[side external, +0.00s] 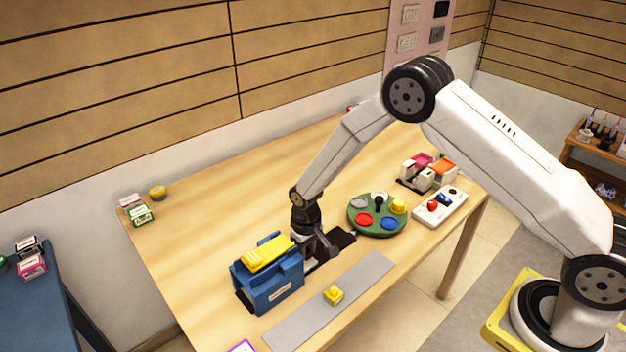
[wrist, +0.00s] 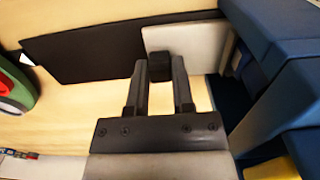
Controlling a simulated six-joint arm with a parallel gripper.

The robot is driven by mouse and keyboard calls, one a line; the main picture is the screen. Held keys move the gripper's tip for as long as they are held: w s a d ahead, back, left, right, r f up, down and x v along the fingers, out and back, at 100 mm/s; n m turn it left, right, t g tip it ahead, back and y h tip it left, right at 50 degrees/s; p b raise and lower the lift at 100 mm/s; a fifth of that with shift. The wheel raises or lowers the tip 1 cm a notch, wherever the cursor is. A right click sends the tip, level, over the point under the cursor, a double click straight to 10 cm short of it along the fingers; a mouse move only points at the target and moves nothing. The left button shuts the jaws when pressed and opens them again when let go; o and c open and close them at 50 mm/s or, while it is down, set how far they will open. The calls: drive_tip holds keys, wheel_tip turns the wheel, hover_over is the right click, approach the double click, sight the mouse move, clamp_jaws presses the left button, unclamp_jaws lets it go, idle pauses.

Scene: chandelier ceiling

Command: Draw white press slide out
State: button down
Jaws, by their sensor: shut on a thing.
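The blue press (side external: 275,288) with a yellow top (side external: 267,252) stands on the table in the side view; its blue body (wrist: 290,95) fills the right of the wrist view. The white slide (wrist: 190,42) shows in the wrist view as a flat light plate beside the press, with a black knob (wrist: 160,66) on it. My gripper (wrist: 160,78) is shut on the black knob, one finger on each side. In the side view my gripper (side external: 322,248) is just right of the press and hides most of the slide.
A dark strip (side external: 342,238) lies right of my gripper. A green round tray (side external: 377,228) with coloured discs stands beyond it. A grey mat (side external: 360,287) with a small yellow block (side external: 333,295) lies along the front. The table's back left is mostly clear.

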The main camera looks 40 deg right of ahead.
drive_tip(key=d, duration=1.3)
drive_tip(key=shift+d, duration=0.3)
drive_tip(key=shift+c, duration=2.4)
unclamp_jaws()
drive_tip(key=shift+r, duration=0.1)
wheel_tip(320, 180, up, 8)
wheel_tip(320, 180, up, 5)
hover_over(345, 233)
drive_tip(key=shift+a, duration=0.1)
